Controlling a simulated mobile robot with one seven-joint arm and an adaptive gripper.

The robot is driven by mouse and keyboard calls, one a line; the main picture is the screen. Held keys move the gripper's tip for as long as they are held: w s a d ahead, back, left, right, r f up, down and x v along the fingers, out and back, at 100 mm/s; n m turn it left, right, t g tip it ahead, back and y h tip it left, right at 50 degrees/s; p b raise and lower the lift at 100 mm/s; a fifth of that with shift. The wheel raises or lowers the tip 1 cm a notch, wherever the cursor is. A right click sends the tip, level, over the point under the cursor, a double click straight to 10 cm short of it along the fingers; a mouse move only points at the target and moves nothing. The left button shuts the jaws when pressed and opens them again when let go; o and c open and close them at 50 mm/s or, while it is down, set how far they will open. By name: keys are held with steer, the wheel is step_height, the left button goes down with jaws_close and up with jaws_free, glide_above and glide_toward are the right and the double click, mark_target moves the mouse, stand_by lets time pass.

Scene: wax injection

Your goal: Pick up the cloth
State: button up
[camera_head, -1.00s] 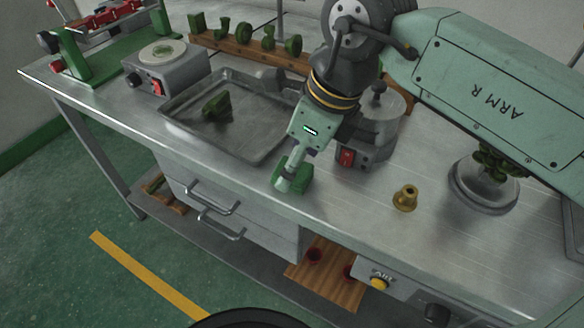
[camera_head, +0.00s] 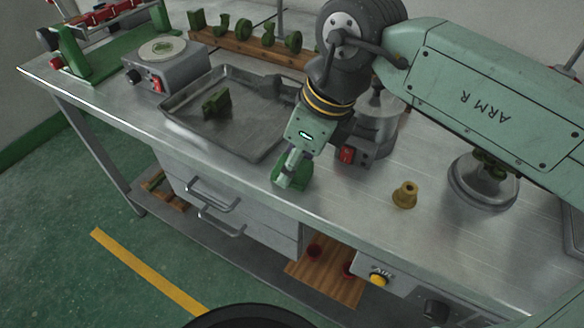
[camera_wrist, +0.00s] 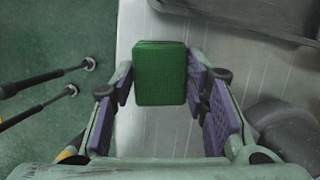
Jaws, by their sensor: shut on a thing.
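The cloth (camera_wrist: 160,72) is a green, folded pad with a woven texture. In the wrist view it sits between the purple-lined fingers of my gripper (camera_wrist: 163,95), over the front edge of the metal bench. In the head view my gripper (camera_head: 289,172) points down at the bench's front edge and is shut on the cloth (camera_head: 300,173). The fingers partly hide it there. I cannot tell whether its underside touches the bench.
A metal tray (camera_head: 247,152) with a dark green piece (camera_head: 216,101) lies to the left. A pot unit with a red switch (camera_head: 347,154) stands close behind my gripper. A brass piece (camera_head: 405,195) and a round glass vessel (camera_head: 484,190) stand to the right. Bare bench lies between.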

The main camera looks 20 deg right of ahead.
steer(key=shift+c, duration=0.7)
steer(key=shift+r, duration=0.1)
step_height(320, 180, up, 10)
steer(key=p, duration=0.6)
steer(key=shift+c, duration=0.2)
steer(key=o, duration=0.5)
steer(key=c, duration=0.4)
steer(key=shift+c, duration=0.2)
